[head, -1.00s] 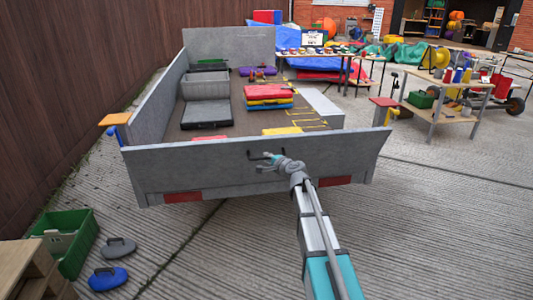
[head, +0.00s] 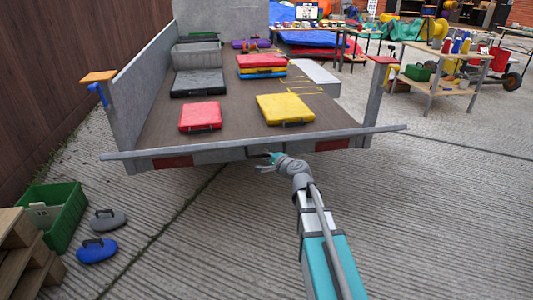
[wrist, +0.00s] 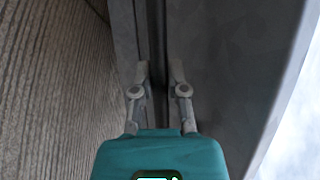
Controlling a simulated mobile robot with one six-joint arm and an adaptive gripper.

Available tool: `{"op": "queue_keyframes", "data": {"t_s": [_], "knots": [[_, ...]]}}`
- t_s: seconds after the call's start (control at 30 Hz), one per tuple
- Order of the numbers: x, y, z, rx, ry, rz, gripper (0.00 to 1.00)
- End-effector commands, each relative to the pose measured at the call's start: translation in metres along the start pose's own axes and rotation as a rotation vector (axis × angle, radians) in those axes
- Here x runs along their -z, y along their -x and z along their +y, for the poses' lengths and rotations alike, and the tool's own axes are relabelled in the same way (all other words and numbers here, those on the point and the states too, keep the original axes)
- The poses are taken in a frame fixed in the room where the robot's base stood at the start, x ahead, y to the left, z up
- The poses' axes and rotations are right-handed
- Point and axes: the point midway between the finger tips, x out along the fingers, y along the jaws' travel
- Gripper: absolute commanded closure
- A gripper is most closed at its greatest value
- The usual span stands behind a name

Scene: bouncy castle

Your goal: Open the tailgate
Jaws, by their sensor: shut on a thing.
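The grey tailgate (head: 200,146) is folded down from upright and shows nearly edge-on as a thin strip across the trailer's rear in the head view. My gripper (head: 267,161) is at the middle of the tailgate, shut on its dark handle, which is mostly hidden in the head view. In the wrist view, the fingers of my gripper (wrist: 160,70) stand either side of a dark bar, with the grey tailgate panel (wrist: 220,60) to the right.
The trailer bed (head: 230,140) holds a red case (head: 200,115), a yellow case (head: 285,108) and a grey case (head: 197,82). Blue (head: 97,250) and grey (head: 105,220) handled pads and a green crate (head: 62,208) lie at left. Paving behind the trailer is clear.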

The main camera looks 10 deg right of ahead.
Motion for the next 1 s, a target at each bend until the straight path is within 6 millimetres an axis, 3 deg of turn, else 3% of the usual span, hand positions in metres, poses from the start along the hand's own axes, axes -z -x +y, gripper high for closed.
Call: {"op": "queue_keyframes", "data": {"t_s": [0.03,0.5,0.73,1.0], "knots": [[-0.002,0.002,0.014,0.0,-0.001,-0.002,1.0],[-0.002,0.004,0.074,0.0,-0.001,-0.002,1.0],[-0.001,0.002,0.093,-0.001,-0.002,-0.001,1.0],[-0.001,0.0,0.102,-0.001,-0.002,-0.001,1.0]]}}
